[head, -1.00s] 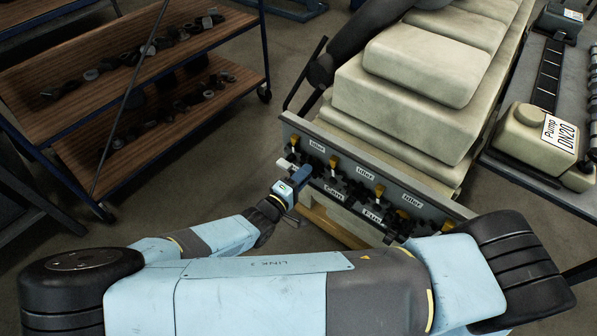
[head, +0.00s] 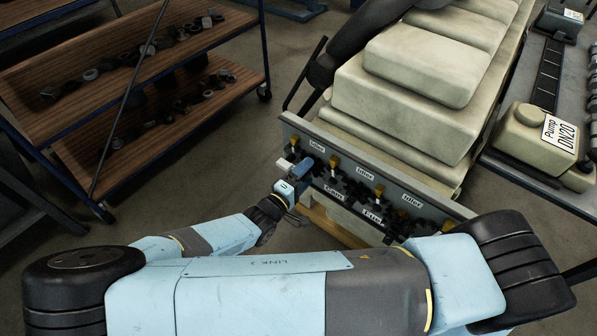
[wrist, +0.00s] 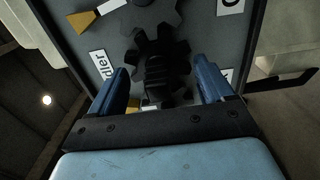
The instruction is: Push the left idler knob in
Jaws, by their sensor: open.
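The grey panel (head: 350,158) carries black gears, yellow pointers and labels reading Idler, Cam and Fuel. My gripper (head: 303,164) is at its left end, near the leftmost Idler label (head: 318,146). In the wrist view, a dark ribbed knob (wrist: 155,75) stands in front of a black gear (wrist: 160,48), beside an Idler label (wrist: 102,65); it appears to be the left idler knob. My gripper (wrist: 165,82) has its blue fingers apart on either side of this knob, with gaps visible. Contact and knob depth cannot be told. The head view largely hides this knob behind the gripper.
More gears and yellow pointers (head: 379,190) line the panel to the right. The pale engine body (head: 420,100) rises behind it. A wooden shelf cart (head: 190,70) with small parts is at left, and a bench with a pump (head: 535,135) at right. Floor lies between cart and panel.

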